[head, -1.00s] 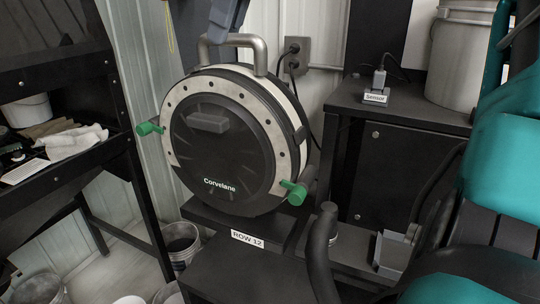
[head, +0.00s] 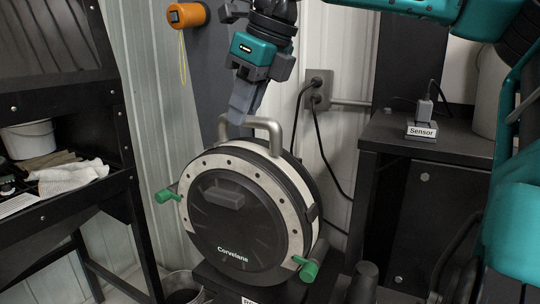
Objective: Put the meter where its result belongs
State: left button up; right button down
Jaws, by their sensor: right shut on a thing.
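The meter (head: 240,215) is a round black and cream drum marked "Corvelane", with two green knobs and a grey top handle (head: 270,128). It stands upright on a black stand, whose label is cut off at the bottom edge. My right gripper (head: 238,116) reaches down from the top and is shut on the left part of the handle. The fingers hide part of the handle. I cannot tell whether the meter is lifted off the stand. My left gripper is not in view.
A black cabinet (head: 400,190) with a "Sensor" label (head: 422,131) and a small plugged device stands at the right. A wall outlet (head: 319,88) with cables is behind the meter. A black shelf (head: 110,215) with cloths and a bucket is at the left.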

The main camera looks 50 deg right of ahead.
notch_tip(320, 180, down, 12)
jog(key=shift+f+b, duration=0.1)
jog(key=shift+b, duration=1.1)
jog(key=shift+f, duration=0.65)
notch_tip(320, 180, down, 5)
jog(key=shift+r+b, duration=0.15)
jog(key=shift+b, duration=0.3)
jog(key=shift+w+a+f, duration=0.1)
jog(key=shift+f, duration=0.45)
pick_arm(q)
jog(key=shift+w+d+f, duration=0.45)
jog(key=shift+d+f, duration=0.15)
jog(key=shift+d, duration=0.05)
pick_arm(e)
jog(key=c, duration=1.4)
grip_release()
jog(key=shift+s+f, duration=0.2)
jog(key=shift+f, duration=0.05)
jog(key=o, duration=0.4)
